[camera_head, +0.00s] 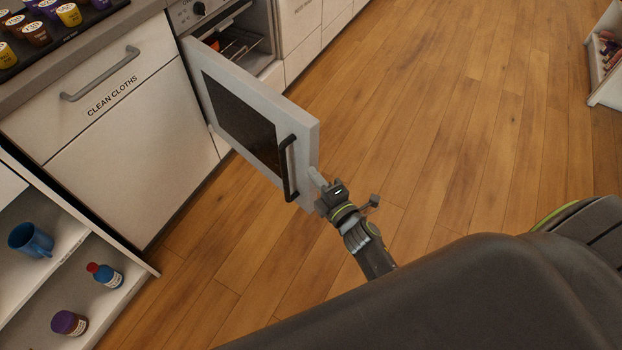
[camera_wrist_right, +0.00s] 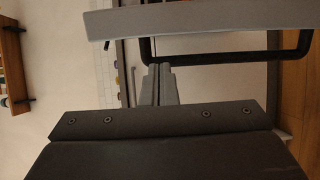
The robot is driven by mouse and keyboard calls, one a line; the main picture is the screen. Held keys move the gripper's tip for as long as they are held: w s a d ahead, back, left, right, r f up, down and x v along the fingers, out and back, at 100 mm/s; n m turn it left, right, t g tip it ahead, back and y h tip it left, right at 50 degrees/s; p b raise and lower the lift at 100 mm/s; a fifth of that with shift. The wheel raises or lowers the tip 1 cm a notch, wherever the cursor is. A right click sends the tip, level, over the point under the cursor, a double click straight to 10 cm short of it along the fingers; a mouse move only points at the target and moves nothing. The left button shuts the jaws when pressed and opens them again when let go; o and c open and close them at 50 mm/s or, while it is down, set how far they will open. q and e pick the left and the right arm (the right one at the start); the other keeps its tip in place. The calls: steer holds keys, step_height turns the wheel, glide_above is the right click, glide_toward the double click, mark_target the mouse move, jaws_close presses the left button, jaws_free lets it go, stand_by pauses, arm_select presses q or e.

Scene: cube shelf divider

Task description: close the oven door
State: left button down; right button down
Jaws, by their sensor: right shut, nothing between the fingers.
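The oven door (camera_head: 252,118) stands swung wide open from the oven (camera_head: 235,35), hinged on its left side. It is light grey with a dark window and a black bar handle (camera_head: 289,168) near its free edge. My right gripper (camera_head: 318,178) is shut and empty, with its fingertips at the lower free edge of the door, beside the handle. In the right wrist view the shut fingers (camera_wrist_right: 160,84) point toward the black handle (camera_wrist_right: 225,57) and the door edge (camera_wrist_right: 200,20). I cannot tell whether they touch the door. My left gripper is not in view.
The drawer labelled CLEAN CLOTHS (camera_head: 95,85) is left of the oven. An open shelf with a blue mug (camera_head: 31,240) and bottles stands at the lower left. The wooden floor (camera_head: 440,120) right of the door is clear. A white shelf (camera_head: 607,85) stands at the far right.

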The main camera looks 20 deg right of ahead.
mark_target(299, 155)
steer(key=w, duration=0.5)
steer(key=w+a+b, duration=0.1)
steer(key=w, duration=0.2)
steer(key=shift+w+a, duration=0.1)
steer(key=shift+w, duration=0.05)
